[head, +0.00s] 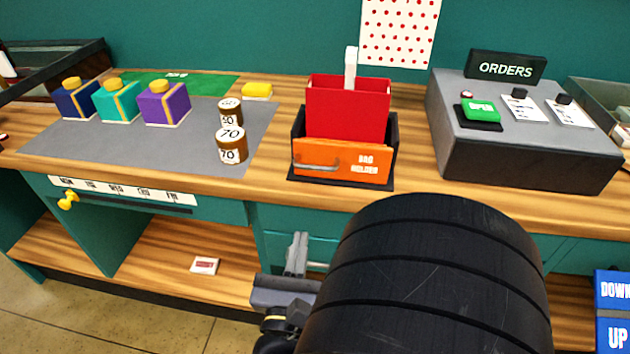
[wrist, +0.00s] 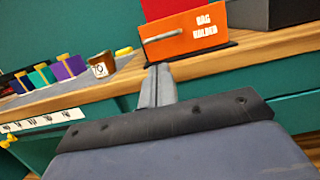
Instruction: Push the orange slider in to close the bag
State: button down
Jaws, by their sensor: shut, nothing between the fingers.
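The orange slider (head: 342,163), lettered "BAG HOLDER" and fitted with a grey bar handle, forms the front of a black holder (head: 393,130) on the counter. The red bag (head: 347,106) stands upright in the holder, with a white strip (head: 350,68) rising at its back. The slider also shows in the wrist view (wrist: 187,38), with part of the red bag (wrist: 160,8) behind it. My gripper (wrist: 158,72) is shut and empty, its fingers below and in front of the slider. In the head view my gripper (head: 298,250) is in front of the counter's edge, apart from the slider.
Two brown numbered cylinders (head: 231,144) stand left of the holder on a grey mat (head: 90,145). Several boxes with yellow tops (head: 163,104) stand farther left. A dark orders console (head: 520,150) is to the right. The wooden counter edge (head: 250,187) lies below the holder.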

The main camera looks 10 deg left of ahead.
jog(key=w+r+p, duration=0.1)
jog(key=w+r, duration=0.1)
jog(key=w, duration=1.1)
jog(key=shift+w+a+r+p, duration=0.2)
jog(key=shift+a+p, duration=0.05)
jog(key=shift+p, duration=0.1)
